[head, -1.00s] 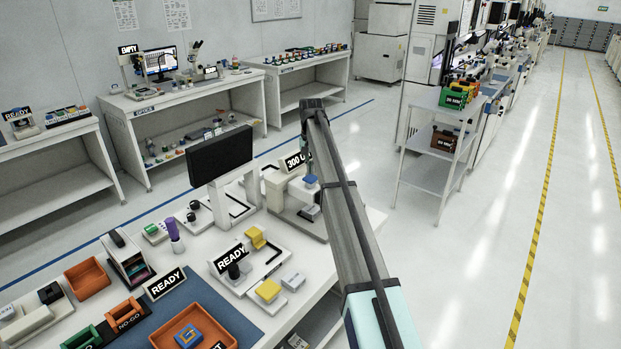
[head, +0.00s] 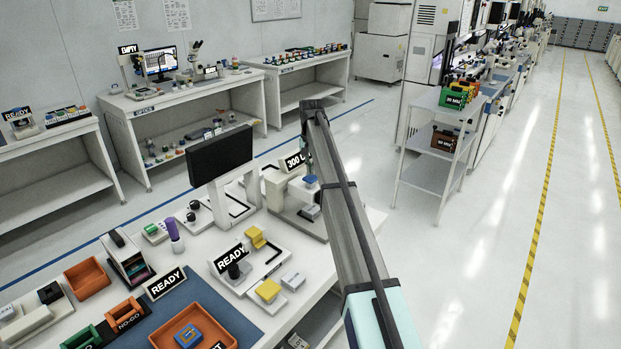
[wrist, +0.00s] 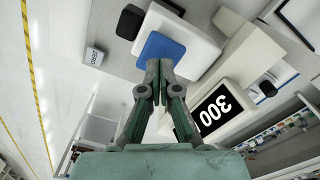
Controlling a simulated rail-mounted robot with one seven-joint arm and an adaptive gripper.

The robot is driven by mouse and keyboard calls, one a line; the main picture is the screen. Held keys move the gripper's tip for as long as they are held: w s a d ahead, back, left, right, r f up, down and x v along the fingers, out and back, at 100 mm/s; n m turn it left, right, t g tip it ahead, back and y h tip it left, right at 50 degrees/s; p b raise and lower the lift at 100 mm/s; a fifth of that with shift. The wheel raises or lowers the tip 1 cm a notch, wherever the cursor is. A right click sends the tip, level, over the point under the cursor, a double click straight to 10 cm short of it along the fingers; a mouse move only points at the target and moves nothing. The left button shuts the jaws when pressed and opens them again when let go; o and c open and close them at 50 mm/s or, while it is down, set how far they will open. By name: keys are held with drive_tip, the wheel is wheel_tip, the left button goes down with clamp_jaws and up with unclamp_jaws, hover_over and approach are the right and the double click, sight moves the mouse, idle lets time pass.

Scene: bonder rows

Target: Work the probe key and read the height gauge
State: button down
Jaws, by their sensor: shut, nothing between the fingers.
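My gripper (wrist: 156,72) is shut and empty in the wrist view, its fingertips at the near edge of a blue key (wrist: 160,47) on a white block. I cannot tell whether the tips touch the key. The blue key also shows in the head view (head: 311,180), on the device at the bench's right end. A display (wrist: 214,110) beside the gripper reads 300, upside down in the wrist view; its sign (head: 297,160) is partly covered by my arm in the head view.
A small grey block marked ZERO (wrist: 95,56) sits left of the blue key in the wrist view. A dark monitor (head: 220,155) stands left of the device. READY signs (head: 231,257), yellow blocks and orange trays (head: 87,279) fill the bench. The aisle at right is clear.

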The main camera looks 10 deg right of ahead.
sight(311, 177)
drive_tip(key=shift+f+b, duration=0.5)
drive_tip(key=shift+f, duration=1.5)
drive_tip(key=shift+r+p, duration=0.5)
drive_tip(key=shift+r, duration=0.65)
drive_tip(key=shift+r+p, duration=1.15)
drive_tip(key=shift+r, duration=1.3)
wheel_tip(311, 177, up, 12)
